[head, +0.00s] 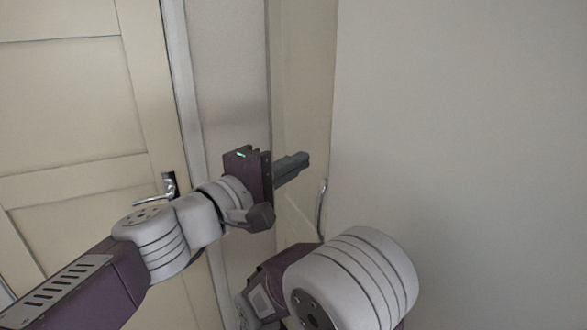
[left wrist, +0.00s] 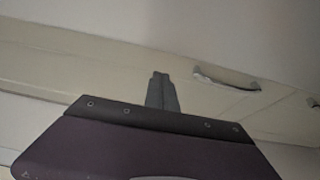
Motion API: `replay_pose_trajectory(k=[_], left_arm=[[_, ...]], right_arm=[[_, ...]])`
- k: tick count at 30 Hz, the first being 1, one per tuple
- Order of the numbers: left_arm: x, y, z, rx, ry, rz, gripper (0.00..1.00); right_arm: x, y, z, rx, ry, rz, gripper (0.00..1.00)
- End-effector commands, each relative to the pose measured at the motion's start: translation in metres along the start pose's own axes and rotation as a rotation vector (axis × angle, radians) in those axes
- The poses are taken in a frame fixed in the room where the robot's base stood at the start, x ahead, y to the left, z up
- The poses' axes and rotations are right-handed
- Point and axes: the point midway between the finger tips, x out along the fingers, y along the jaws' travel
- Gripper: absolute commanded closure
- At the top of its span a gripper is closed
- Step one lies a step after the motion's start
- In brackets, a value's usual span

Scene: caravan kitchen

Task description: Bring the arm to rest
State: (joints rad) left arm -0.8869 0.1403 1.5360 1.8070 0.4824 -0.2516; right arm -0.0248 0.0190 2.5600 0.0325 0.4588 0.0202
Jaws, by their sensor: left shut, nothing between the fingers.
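My left gripper (head: 305,160) reaches in from the left in the head view. Its dark fingers are shut together with nothing between them, and they point to the right in front of a narrow cream panel. The shut fingers also show in the left wrist view (left wrist: 160,78), against a pale cream surface. My other arm shows at the bottom of the head view, a thick pale joint with a dark link. Its gripper is out of the picture.
A cream panel (head: 303,90) with a metal handle (head: 321,205) is close beyond my left gripper; the handle also shows in the left wrist view (left wrist: 226,80). A plain pale wall (head: 470,120) fills the right.

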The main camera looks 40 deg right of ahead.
Motion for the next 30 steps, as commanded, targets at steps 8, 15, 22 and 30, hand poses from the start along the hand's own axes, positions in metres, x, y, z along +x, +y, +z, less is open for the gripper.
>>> replay_pose_trajectory(k=[8, 15, 22, 30], left_arm=[[0.0, 0.001, -0.001, 0.0, 0.003, 0.0, 1.0], [-0.054, 0.028, -0.118, 0.003, 0.239, -0.033, 1.0], [-0.197, -0.1, -0.218, 0.105, 0.457, -0.52, 1.0], [-0.385, -0.255, -0.164, 0.123, 0.316, -1.172, 1.0]], right_arm=[[-0.001, 0.0, 0.0, 0.0, 0.0, 0.0, 1.0], [-0.041, -0.001, -0.004, 0.0, 0.0, 0.0, 1.0], [-0.08, -0.002, -0.008, 0.0, 0.0, 0.0, 1.0], [-0.107, -0.002, -0.011, 0.0, 0.0, 0.0, 1.0]])
